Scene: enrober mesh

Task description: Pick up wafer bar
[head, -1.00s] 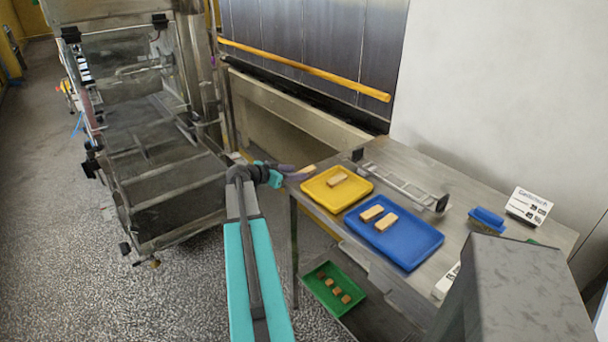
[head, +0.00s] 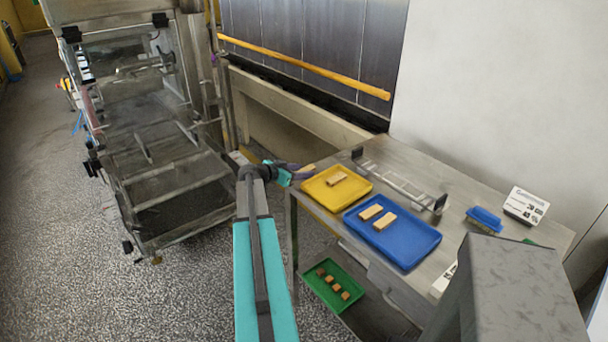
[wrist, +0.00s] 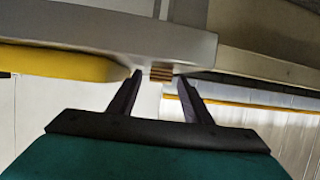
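My gripper (wrist: 160,77) is open, with two dark fingers apart in the wrist view. A layered brown wafer bar (wrist: 161,74) shows between the fingertips at the table edge, with a gap on both sides. In the head view my gripper (head: 298,170) is at the table's left corner, and the bar (head: 308,168) shows just past its fingertips. Another pale bar (head: 337,179) lies in the yellow tray (head: 316,197). Two more bars (head: 371,212) (head: 385,222) lie in the blue tray (head: 418,240).
The steel table (head: 448,222) also holds a metal rack (head: 400,185), a blue brush (head: 485,219) and a white sign (head: 526,205). A green tray (head: 342,301) with several small brown pieces sits low below the table. A steel machine (head: 170,170) stands at left.

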